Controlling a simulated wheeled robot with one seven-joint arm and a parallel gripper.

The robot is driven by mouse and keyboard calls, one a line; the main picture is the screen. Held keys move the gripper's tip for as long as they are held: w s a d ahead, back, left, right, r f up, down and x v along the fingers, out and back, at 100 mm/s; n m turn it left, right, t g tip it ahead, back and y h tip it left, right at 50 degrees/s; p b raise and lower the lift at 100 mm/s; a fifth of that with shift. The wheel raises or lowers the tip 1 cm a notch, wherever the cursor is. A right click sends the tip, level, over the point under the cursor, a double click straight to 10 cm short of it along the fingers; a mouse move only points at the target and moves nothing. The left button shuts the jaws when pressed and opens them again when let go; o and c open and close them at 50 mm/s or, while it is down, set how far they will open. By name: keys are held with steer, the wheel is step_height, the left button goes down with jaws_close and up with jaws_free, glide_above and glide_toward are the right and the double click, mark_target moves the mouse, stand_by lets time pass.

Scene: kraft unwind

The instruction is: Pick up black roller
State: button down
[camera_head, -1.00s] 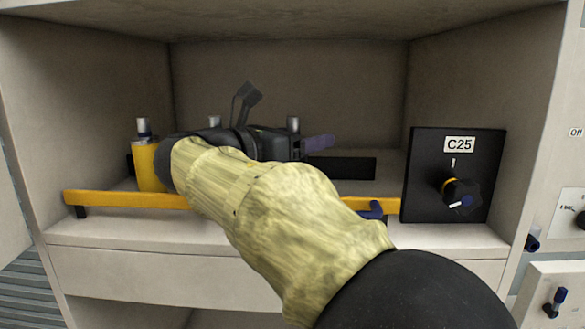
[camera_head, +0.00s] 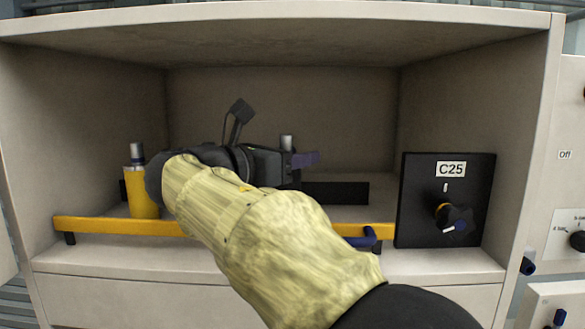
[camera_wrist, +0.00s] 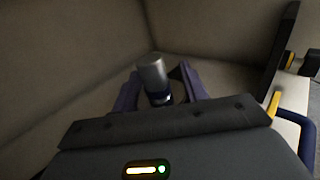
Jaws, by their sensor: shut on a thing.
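My gripper (camera_head: 303,160) is inside the open cabinet, reaching in from the right front. In the wrist view its two purple fingers (camera_wrist: 160,92) are shut on the black roller, whose silver top (camera_wrist: 152,74) and dark blue band stand between them. Its silver top also shows in the head view (camera_head: 286,143), just behind my gripper. The rest of its body is hidden by my gripper, so I cannot see its lower end.
A yellow roller (camera_head: 143,196) with a silver top stands at left. A yellow bar (camera_head: 110,225) runs along the front, with a blue handle (camera_head: 366,238) at its right. A black C25 panel (camera_head: 420,200) with a knob stands at right. Space above is free.

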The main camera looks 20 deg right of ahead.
step_height(320, 180, up, 6)
steer(key=shift+f+b, duration=0.25)
steer(key=shift+b, duration=0.05)
steer(key=s+a+b, duration=0.2)
steer(key=s+b, duration=0.1)
steer(key=s, duration=0.5)
steer(key=s+a+b, duration=0.3)
steer(key=s+b, duration=0.1)
steer(key=s, duration=0.5)
steer(key=shift+a, duration=0.3)
steer(key=shift+s+r, duration=0.1)
steer(key=shift+a, duration=0.1)
